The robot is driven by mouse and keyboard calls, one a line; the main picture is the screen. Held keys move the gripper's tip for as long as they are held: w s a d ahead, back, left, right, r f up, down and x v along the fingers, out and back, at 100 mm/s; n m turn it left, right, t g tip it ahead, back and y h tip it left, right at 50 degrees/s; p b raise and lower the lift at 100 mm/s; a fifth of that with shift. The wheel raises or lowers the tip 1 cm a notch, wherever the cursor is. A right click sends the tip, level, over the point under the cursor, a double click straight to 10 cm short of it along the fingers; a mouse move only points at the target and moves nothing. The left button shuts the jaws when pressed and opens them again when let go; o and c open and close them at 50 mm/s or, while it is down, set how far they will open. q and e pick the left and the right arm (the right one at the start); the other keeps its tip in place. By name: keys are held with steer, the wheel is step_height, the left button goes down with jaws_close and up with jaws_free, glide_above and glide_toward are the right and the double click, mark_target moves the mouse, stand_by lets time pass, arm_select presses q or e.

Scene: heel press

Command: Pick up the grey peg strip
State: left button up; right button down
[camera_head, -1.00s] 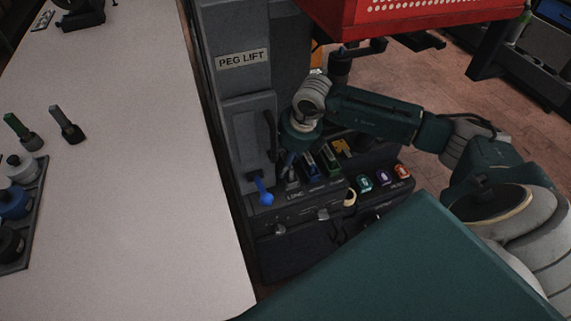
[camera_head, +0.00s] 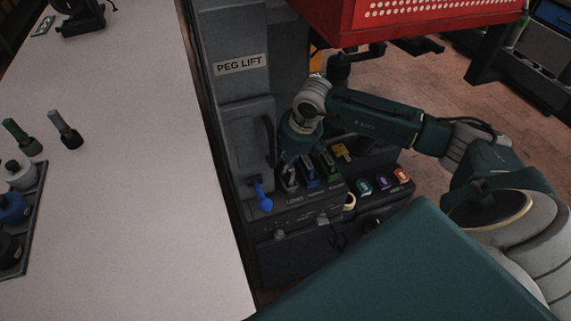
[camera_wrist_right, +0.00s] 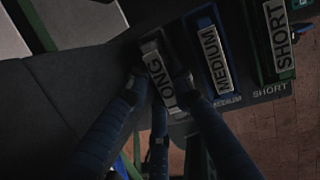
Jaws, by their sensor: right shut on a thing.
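The grey peg strip (camera_head: 290,184), with a LONG label, stands at the left end of the row on the dark console. In the right wrist view the grey peg strip (camera_wrist_right: 158,68) lies between my fingers. My right gripper (camera_head: 289,172) reaches down over it from above. In the wrist view my right gripper (camera_wrist_right: 158,84) is shut on the strip, one finger on each side. The strip's lower part is hidden in its slot. My left gripper is not in view.
Blue MEDIUM (camera_wrist_right: 207,50) and green SHORT (camera_wrist_right: 276,35) strips stand close beside the grey one. A blue lever (camera_head: 263,198) sits just left of it. The PEG LIFT column (camera_head: 235,100) rises behind, and a red perforated bin (camera_head: 410,18) hangs above my arm.

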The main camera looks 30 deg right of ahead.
step_height(320, 180, up, 6)
steer(key=r+b, duration=0.1)
steer(key=b, duration=0.2)
steer(key=s+d+b, duration=0.4)
steer(key=s, duration=0.3)
steer(key=s+d+b, duration=0.5)
steer(key=s, duration=0.3)
steer(key=p+v, duration=0.1)
steer(key=v, duration=0.1)
steer(key=w+p+v, duration=0.1)
steer(key=p+v, duration=0.1)
steer(key=shift+s+a+r, duration=0.1)
steer(key=shift+a+r, duration=0.05)
steer(key=shift+r, duration=0.3)
steer(key=shift+s, duration=0.1)
